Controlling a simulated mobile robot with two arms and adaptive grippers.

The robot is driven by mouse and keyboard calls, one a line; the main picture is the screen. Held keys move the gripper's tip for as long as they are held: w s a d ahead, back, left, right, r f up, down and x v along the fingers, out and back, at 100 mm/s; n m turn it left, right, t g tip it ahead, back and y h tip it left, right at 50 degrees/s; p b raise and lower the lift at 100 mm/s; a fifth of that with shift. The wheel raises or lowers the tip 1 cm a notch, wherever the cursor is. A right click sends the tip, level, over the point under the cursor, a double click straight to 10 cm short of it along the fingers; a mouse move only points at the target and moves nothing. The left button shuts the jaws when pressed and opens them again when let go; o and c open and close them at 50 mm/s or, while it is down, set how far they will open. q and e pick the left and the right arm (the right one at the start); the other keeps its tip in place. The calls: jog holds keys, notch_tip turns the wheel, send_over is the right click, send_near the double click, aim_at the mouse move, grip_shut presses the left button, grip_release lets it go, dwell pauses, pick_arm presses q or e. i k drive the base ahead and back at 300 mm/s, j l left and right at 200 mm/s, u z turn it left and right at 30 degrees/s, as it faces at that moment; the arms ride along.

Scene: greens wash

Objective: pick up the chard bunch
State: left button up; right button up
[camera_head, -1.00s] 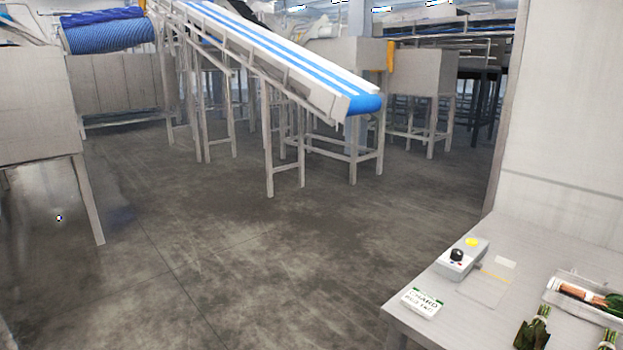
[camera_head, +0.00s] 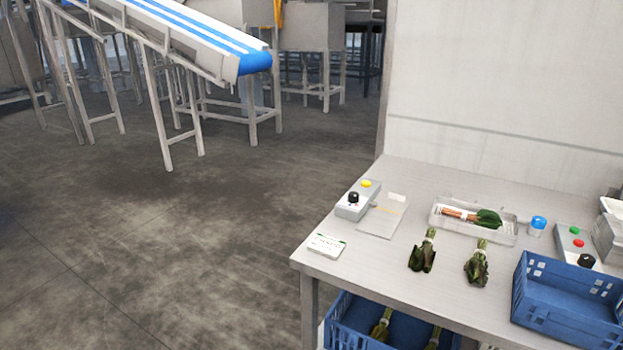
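Two tied bunches of dark leafy greens lie on the steel table (camera_head: 375,262) at the right: a left bunch (camera_head: 422,254) and a right bunch (camera_head: 477,265). Both have pale stems pointing away and leaves toward the table's front. A white card (camera_head: 326,246) lies left of them; its lettering is too small to read now. A clear tray (camera_head: 505,232) behind them holds a bunch with orange-brown stems and green leaves (camera_head: 487,218). I cannot tell for sure which bunch is chard. Neither of my grippers is in view.
A control box (camera_head: 352,204) with a yellow button stands at the table's back left. A blue crate (camera_head: 560,318) stands at the right, near another control box (camera_head: 570,240). A blue crate below (camera_head: 345,335) holds more greens. Open floor (camera_head: 170,250) lies left of the table.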

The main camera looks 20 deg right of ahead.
aim_at(485, 218)
jog(key=z, duration=1.6)
jog(key=j+z, duration=0.2)
jog(key=z, duration=0.4)
